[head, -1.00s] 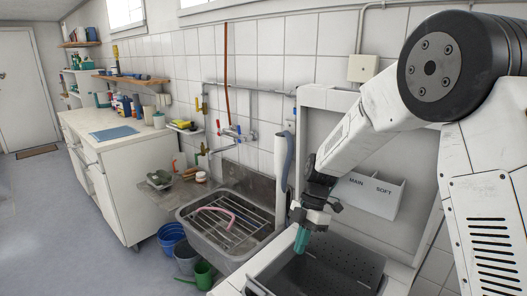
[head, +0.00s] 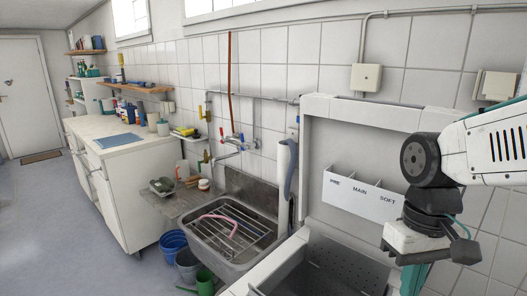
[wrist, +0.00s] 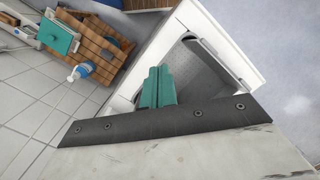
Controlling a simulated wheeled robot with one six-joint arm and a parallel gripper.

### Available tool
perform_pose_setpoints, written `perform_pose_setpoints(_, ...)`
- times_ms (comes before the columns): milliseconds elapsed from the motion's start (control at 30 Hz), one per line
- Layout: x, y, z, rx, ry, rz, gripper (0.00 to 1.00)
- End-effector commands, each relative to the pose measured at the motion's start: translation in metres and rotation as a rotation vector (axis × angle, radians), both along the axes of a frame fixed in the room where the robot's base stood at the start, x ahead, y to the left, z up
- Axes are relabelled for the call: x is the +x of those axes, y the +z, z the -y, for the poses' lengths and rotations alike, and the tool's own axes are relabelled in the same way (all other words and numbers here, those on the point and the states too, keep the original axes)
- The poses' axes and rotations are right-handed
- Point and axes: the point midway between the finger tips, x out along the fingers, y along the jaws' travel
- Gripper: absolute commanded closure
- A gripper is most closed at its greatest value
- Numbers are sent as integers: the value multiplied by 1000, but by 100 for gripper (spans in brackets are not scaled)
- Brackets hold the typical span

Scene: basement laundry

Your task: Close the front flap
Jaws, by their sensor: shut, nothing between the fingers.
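The top-loading washer stands open, its white lid (head: 355,150) upright against the wall. Inside the opening is grey perforated drum metal (head: 345,268), which the wrist view shows too (wrist: 190,75). A grey panel with a pale edge (wrist: 213,60) crosses the opening in the wrist view. I cannot tell for sure which piece is the front flap. My gripper (head: 412,281) points down at the right side of the opening, with its teal fingers partly cut off by the picture edge. The fingers (wrist: 160,72) are together and hold nothing. I cannot tell whether they touch anything.
A three-part detergent tray (head: 362,197) sits on the lid's inside. A steel sink (head: 235,240) with a rack and pink hose stands to the left, buckets (head: 172,240) below it. The floor at left is clear.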

Motion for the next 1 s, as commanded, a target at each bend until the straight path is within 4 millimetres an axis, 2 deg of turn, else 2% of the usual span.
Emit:
perform_pose_setpoints(33, -13, 5, 6, -14, -46, 31, 100)
perform_pose_setpoints(200, -47, 16, 20, -43, -135, 123, 100)
perform_pose_setpoints(400, -66, 27, 27, -44, -154, 221, 100)
perform_pose_setpoints(467, -68, 31, 26, -42, -159, 242, 97)
perform_pose_setpoints(567, -69, 34, 27, -41, -164, 258, 69)
perform_pose_setpoints(600, -69, 35, 27, -41, -165, 262, 65)
perform_pose_setpoints(800, -68, 33, 22, -38, -137, 250, 65)
perform_pose_setpoints(1000, -50, 15, -9, -46, 29, 132, 65)
